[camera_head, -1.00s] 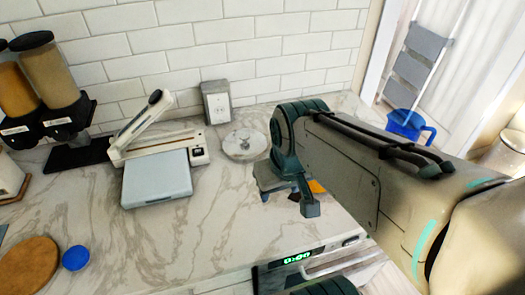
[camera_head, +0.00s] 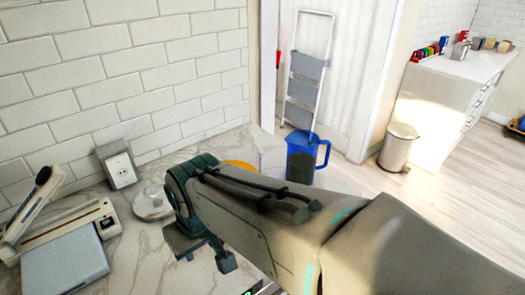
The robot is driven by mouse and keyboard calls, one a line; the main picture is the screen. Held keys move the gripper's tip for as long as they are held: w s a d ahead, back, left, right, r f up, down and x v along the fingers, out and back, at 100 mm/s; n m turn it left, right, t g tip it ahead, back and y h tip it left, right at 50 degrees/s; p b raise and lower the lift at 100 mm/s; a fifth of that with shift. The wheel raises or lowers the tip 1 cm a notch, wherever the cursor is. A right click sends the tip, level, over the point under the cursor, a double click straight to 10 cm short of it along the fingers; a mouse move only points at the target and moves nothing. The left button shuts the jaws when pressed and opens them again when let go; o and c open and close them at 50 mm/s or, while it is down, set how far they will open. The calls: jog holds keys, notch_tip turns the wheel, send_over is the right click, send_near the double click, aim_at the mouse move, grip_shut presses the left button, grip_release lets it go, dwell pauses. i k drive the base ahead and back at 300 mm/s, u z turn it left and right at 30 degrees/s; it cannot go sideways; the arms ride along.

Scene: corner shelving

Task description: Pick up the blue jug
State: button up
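The blue jug (camera_head: 301,160) is right of centre in the head view, beyond my arm. It stands upright with its handle to the right, and its lower part looks dark grey. My arm passes just in front of its base, so I cannot tell exactly what it rests on. My gripper (camera_head: 203,257) is at the lower left of the jug, over the marble counter (camera_head: 150,238), pointing down. Its two fingers look apart with nothing visible between them. It is well clear of the jug.
A white plate (camera_head: 153,203) and a grey-white appliance (camera_head: 65,262) are on the counter to the left. An orange-yellow thing (camera_head: 238,164) is partly hidden behind my arm. A stepladder (camera_head: 306,75) stands behind the jug. A bin (camera_head: 398,148) is to the right, with open wooden floor before it.

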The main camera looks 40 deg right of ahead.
aim_at(308, 159)
jog(key=k, duration=1.15)
jog(key=z, duration=0.9)
jog(key=i, duration=0.85)
jog(key=z, duration=0.1)
